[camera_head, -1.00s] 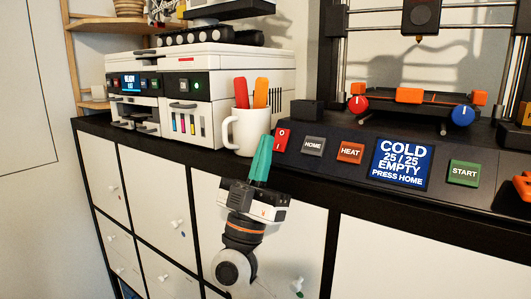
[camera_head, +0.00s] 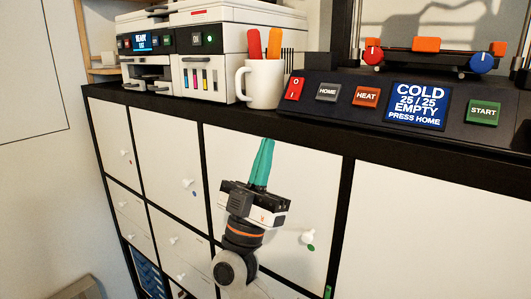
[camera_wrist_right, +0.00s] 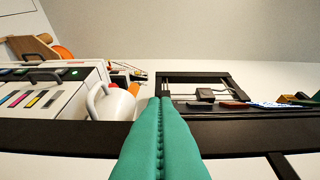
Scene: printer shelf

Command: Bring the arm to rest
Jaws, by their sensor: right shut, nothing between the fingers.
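My right gripper (camera_head: 262,164) has teal fingers that are pressed together, with nothing between them. It points upward in front of the white cabinet doors, below the black shelf top (camera_head: 300,123). In the right wrist view the shut fingers (camera_wrist_right: 160,115) rise in the middle, in front of the black shelf edge (camera_wrist_right: 60,134). The gripper appears apart from the mug and the printer panel. My left gripper is not in view.
A white mug (camera_head: 263,86) with red and orange handles stands near the shelf edge. Left of it is a white printer (camera_head: 212,77). Right is a 3D printer panel whose screen (camera_head: 417,104) reads COLD. Doors carry protruding knobs (camera_head: 308,237).

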